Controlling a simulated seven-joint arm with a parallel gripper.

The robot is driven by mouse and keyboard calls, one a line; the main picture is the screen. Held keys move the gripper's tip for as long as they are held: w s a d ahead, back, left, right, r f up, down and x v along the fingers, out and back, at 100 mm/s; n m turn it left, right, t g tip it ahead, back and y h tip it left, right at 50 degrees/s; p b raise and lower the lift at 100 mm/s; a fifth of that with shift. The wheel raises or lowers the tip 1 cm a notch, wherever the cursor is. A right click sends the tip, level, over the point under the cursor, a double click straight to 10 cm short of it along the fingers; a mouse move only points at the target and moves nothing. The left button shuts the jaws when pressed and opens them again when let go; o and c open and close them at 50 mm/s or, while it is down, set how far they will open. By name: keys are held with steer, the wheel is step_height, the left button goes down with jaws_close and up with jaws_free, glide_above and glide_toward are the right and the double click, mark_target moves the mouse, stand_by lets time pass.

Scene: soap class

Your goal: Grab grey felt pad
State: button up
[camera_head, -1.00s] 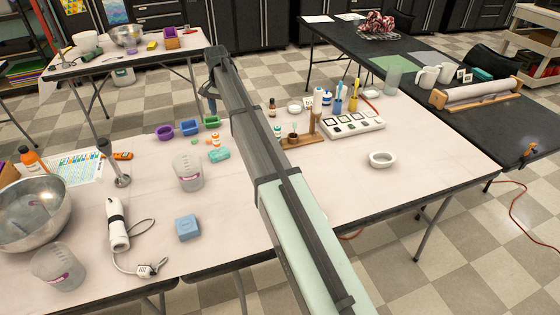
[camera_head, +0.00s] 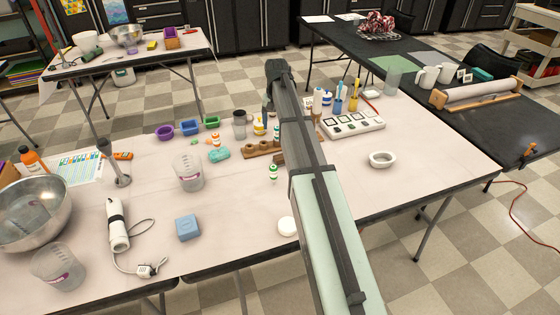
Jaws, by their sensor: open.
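A flat grey sheet, which looks like the grey felt pad (camera_head: 431,58), lies on the black table at the back right. It is beside a flat green sheet, to the right of it. My arm reaches from the bottom up over the near table. My gripper (camera_head: 268,102) is at the arm's far end, mostly hidden behind the wrist, with only a dark part showing. It is open, and I see nothing held in it. It is well to the left of the grey pad and apart from it.
Green sheet (camera_head: 391,63), clear beaker (camera_head: 393,80), white mugs (camera_head: 428,77) and paper roll stand (camera_head: 478,92) share the black table (camera_head: 425,120). Small bottles, a white sample tray (camera_head: 352,122) and a wooden rack (camera_head: 258,150) crowd the near table around my arm. Its front right is mostly clear.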

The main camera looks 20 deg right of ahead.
steer(key=s+n, duration=0.2)
steer(key=n, duration=2.1)
glide_above(280, 157)
steer(key=f, duration=0.9)
steer(key=shift+w+a, duration=0.25)
steer(key=shift+w, duration=0.05)
steer(key=shift+s+d+f, duration=0.15)
steer(key=shift+f, duration=1.2)
steer(key=shift+s+d+f, duration=0.1)
steer(key=shift+f, duration=1.2)
steer(key=shift+c, duration=0.3)
steer(key=c, duration=1.1)
